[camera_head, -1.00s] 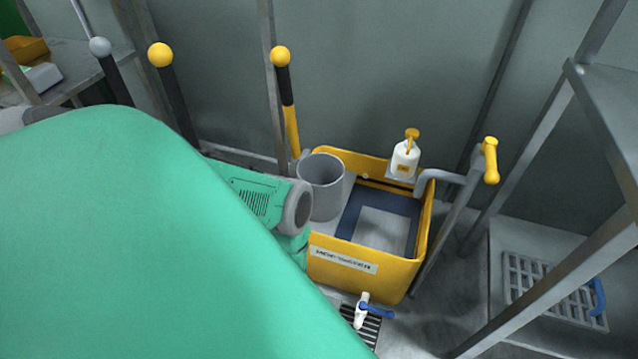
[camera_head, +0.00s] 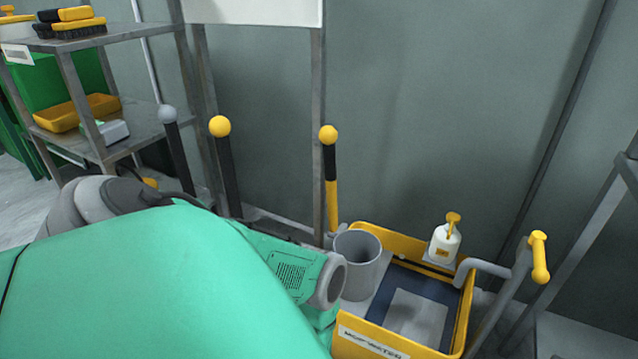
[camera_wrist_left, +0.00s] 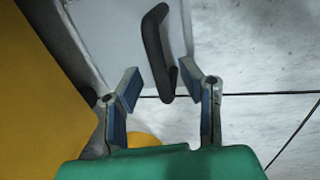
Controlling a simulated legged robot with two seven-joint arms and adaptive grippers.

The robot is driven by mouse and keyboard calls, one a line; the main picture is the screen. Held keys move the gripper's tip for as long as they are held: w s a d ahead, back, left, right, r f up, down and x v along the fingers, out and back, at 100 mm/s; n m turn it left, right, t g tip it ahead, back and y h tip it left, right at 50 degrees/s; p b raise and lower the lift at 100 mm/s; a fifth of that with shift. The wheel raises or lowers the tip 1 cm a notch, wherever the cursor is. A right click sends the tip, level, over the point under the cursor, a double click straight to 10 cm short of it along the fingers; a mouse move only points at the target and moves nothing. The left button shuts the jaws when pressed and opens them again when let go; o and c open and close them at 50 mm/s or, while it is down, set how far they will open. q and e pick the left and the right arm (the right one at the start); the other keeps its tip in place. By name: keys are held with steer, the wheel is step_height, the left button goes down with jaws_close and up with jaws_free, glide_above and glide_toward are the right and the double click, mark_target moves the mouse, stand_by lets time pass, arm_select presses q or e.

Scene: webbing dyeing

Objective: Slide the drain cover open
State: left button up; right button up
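In the left wrist view my left gripper (camera_wrist_left: 160,84) is open, with its two blue-padded fingers spread. A black bar handle (camera_wrist_left: 155,50) on a pale grey panel (camera_wrist_left: 105,30) lies between and beyond the fingertips. There are gaps on both sides of the handle. I cannot tell how far it is below the fingers, or whether this panel is the drain cover. In the head view my large green arm hides the lower left, and neither gripper shows there. No drain cover can be made out in the head view.
A yellow basin (camera_head: 462,325) holds a grey cup (camera_head: 357,265) and a white pump bottle (camera_head: 444,242). Levers with yellow knobs (camera_head: 219,127) stand by the wall. A metal shelf (camera_head: 140,125) is at left. In the wrist view a yellow surface (camera_wrist_left: 40,100) borders the panel; pale floor (camera_wrist_left: 265,50) is clear at right.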

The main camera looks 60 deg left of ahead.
arm_select(q)
step_height(320, 180, up, 11)
steer(key=s+d, duration=0.1)
steer(key=shift+s, duration=0.4)
steer(key=shift+d, duration=0.1)
stand_by(0.3)
steer(key=w+d+r+m+h, duration=0.1)
steer(key=d+r+m, duration=0.3)
steer(key=r+m, duration=0.45)
steer(key=d+r+m+h, duration=0.1)
steer(key=d+r+m, duration=0.3)
steer(key=r+m, duration=0.4)
steer(key=s+a+r+m+p, duration=0.1)
steer(key=a+r+m+p, duration=0.1)
steer(key=r+m+p, duration=0.2)
steer(key=a+r+m+g+p, duration=0.1)
steer(key=r+m+p, duration=0.3)
steer(key=r+p, duration=0.5)
step_height(320, 180, up, 8)
steer(key=shift+s+a+r+y+p, duration=0.2)
steer(key=shift+s+a+y+p, duration=0.15)
steer(key=shift+a+y, duration=0.1)
